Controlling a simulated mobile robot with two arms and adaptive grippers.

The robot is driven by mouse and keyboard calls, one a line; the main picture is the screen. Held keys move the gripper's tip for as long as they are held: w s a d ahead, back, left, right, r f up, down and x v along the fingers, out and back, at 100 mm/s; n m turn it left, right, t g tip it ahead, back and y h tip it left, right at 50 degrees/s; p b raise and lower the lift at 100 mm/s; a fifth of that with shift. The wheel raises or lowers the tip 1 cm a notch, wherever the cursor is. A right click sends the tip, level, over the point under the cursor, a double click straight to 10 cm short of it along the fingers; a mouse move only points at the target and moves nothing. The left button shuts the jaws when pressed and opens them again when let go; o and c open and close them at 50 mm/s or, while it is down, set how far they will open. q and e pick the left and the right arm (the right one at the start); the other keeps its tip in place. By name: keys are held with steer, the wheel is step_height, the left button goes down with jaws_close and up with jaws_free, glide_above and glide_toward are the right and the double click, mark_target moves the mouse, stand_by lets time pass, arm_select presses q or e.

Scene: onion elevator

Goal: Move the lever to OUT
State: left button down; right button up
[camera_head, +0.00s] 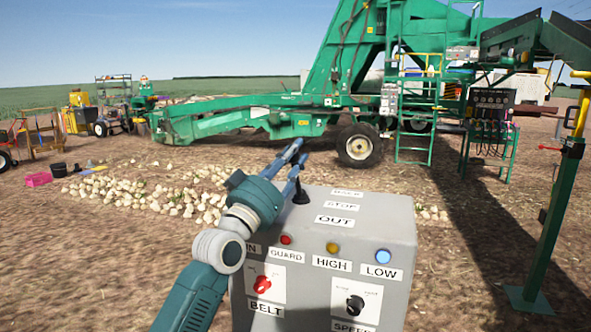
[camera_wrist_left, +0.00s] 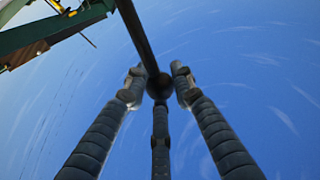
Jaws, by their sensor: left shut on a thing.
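The grey control box (camera_head: 385,215) stands in front of me in the head view. Its top carries the lever (camera_head: 301,195), black with a dark boot, beside stacked labels; the STOP label (camera_head: 341,206) is above the OUT label (camera_head: 335,221). My left gripper (camera_head: 301,151) reaches over the box's left top edge, its blue fingers at the lever. In the left wrist view the lever is a dark rod ending in a ball knob (camera_wrist_left: 159,86), with the fingers closed around the knob. The fingers hide part of the lever in the head view, and I cannot tell its exact setting.
The box front has a red BELT knob (camera_head: 263,286), a black SPEED knob (camera_head: 355,304) and red, amber and blue lamps. Behind stands a green elevator machine (camera_head: 340,85) with pale onions (camera_head: 150,190) on the soil. A green post (camera_head: 553,220) stands at right.

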arm_select(q)
steer(key=shift+r, duration=0.1)
steer(key=c, duration=1.4)
jaws_free()
steer(key=shift+s+a, duration=0.1)
steer(key=shift+c, duration=0.2)
steer(key=shift+s+a, duration=0.15)
steer(key=shift+s, duration=0.05)
steer(key=shift+s+f, duration=0.15)
steer(key=shift+f, duration=0.15)
steer(key=v, duration=1.1)
steer(key=shift+s+a, duration=0.2)
steer(key=shift+a, duration=0.1)
steer(key=shift+r, duration=0.1)
